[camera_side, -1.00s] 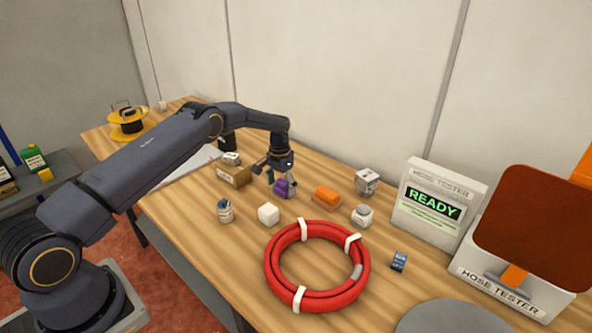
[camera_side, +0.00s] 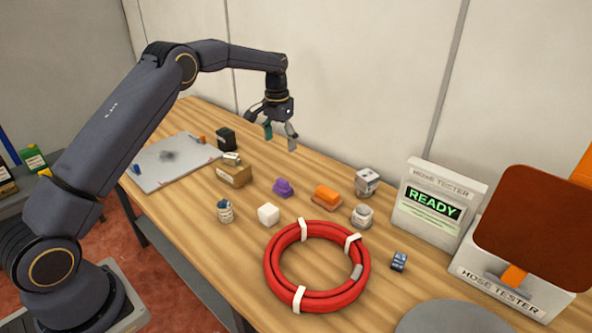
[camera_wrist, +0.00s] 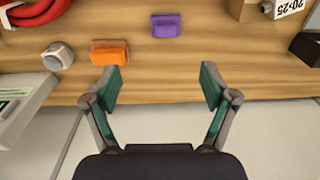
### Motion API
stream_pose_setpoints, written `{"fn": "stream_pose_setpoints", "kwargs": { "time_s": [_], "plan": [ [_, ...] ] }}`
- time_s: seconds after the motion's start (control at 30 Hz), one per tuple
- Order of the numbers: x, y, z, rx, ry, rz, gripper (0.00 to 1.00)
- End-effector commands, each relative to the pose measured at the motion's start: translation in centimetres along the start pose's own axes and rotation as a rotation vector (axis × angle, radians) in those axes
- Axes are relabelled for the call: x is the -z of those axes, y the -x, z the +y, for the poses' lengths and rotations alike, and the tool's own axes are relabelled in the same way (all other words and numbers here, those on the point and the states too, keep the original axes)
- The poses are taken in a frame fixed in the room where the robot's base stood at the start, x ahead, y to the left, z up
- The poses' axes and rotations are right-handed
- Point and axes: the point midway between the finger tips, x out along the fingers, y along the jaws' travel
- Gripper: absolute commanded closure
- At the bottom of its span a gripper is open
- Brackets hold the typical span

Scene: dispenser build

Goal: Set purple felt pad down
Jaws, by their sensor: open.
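The purple felt pad (camera_side: 283,188) rests on the wooden table in the side view, between the cardboard box and the orange pad. In the wrist view the purple felt pad (camera_wrist: 166,26) lies on the wood, beyond my fingertips. My gripper (camera_side: 280,143) is raised above the table, up and behind the pad, apart from it. In the wrist view my gripper (camera_wrist: 160,85) has its two fingers spread wide with nothing between them.
An orange block (camera_side: 326,196) sits right of the pad, a white cube (camera_side: 268,214) in front, and a cardboard box (camera_side: 234,175) to the left. A red hose coil (camera_side: 317,265) fills the table's front. A hose tester (camera_side: 436,208) stands right. Bare wood surrounds the pad.

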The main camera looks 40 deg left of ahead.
Motion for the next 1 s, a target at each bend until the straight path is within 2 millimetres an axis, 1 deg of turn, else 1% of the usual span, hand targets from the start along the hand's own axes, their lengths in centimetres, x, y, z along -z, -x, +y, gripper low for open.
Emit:
{"fn": "stream_pose_setpoints", "kwargs": {
  "time_s": [0.03,0.07,0.1,0.13,0.17,0.2,0.27,0.3,0.37,0.4,0.47,0.5,0.53,0.6,0.7,0.8,0.83,0.9,1.0],
  "plan": [
    [-0.8,3.4,0.9,0.005,-0.003,0.032,0.16],
    [-1.6,5.2,1.5,0.007,-0.003,0.048,0.16],
    [-2.8,7.6,2.2,0.01,-0.003,0.071,0.16],
    [-3.8,9.3,2.8,0.012,-0.003,0.089,0.16],
    [-4.9,10.9,3.4,0.013,-0.003,0.106,0.16],
    [-6.6,12.9,4.1,0.015,-0.002,0.13,0.16],
    [-9.3,15.5,5.2,0.017,-0.003,0.165,0.16],
    [-11.3,17.0,6.0,0.017,-0.003,0.189,0.16],
    [-14.5,18.7,6.9,0.017,-0.003,0.225,0.16],
    [-16.8,19.6,7.5,0.016,-0.003,0.248,0.16],
    [-20.2,20.5,8.4,0.015,-0.002,0.284,0.16],
    [-22.5,20.8,8.9,0.013,-0.003,0.307,0.16],
    [-24.1,20.8,9.2,0.011,-0.002,0.324,0.16],
    [-27.7,20.5,9.8,0.007,-0.002,0.36,0.16],
    [-31.6,19.4,10.5,0.0,-0.001,0.404,0.16],
    [-34.2,18.2,10.8,-0.005,0.0,0.431,0.16],
    [-34.7,17.9,10.8,-0.006,0.0,0.437,0.16],
    [-35.5,17.4,10.9,-0.008,0.0,0.446,0.16],
    [-35.9,17.1,11.0,-0.009,0.001,0.449,0.16]
  ]
}}
